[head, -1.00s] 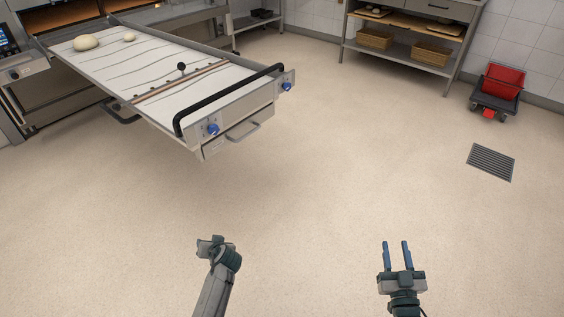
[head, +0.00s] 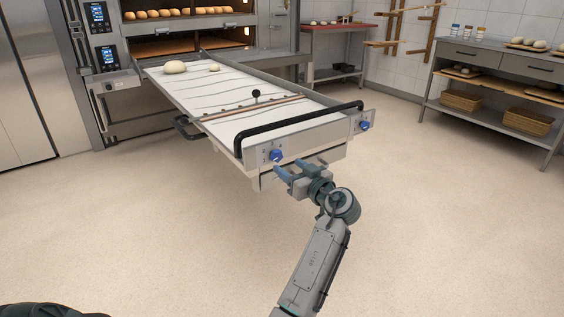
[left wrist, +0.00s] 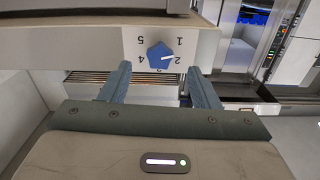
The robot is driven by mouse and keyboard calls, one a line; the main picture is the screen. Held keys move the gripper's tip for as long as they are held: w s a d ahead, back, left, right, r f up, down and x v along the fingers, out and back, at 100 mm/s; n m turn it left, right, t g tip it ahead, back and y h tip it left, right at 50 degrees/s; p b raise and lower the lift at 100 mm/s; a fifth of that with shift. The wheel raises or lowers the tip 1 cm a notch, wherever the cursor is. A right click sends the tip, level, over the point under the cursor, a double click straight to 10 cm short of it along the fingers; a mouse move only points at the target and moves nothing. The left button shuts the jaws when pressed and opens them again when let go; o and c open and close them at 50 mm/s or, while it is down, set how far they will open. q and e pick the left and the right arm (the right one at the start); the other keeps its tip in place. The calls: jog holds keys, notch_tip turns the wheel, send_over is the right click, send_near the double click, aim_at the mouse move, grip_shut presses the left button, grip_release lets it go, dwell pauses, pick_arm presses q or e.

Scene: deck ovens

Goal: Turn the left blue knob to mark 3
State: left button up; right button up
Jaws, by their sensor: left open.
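The left blue knob (head: 277,155) is on the left end of the loader's front panel. It also shows in the left wrist view (left wrist: 159,55), on a white plate with marks 1 to 5 around it. Its white pointer line points at or close to mark 2. Mark 3 is partly hidden at the knob's lower edge. My left gripper (head: 289,167) is open and empty just in front of the knob. In the left wrist view its fingers (left wrist: 160,72) stand apart, one to each side of the knob, with no visible contact. My right gripper is out of view.
A second blue knob (head: 364,126) is at the panel's right end. A black handle bar (head: 300,125) runs above the panel. Dough pieces (head: 175,67) lie on the loader's white belt (head: 225,100). The floor around the loader is clear.

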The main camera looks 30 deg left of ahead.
aim_at(278, 159)
pick_arm(q)
jog(key=x, duration=0.6)
jog(key=c, duration=1)
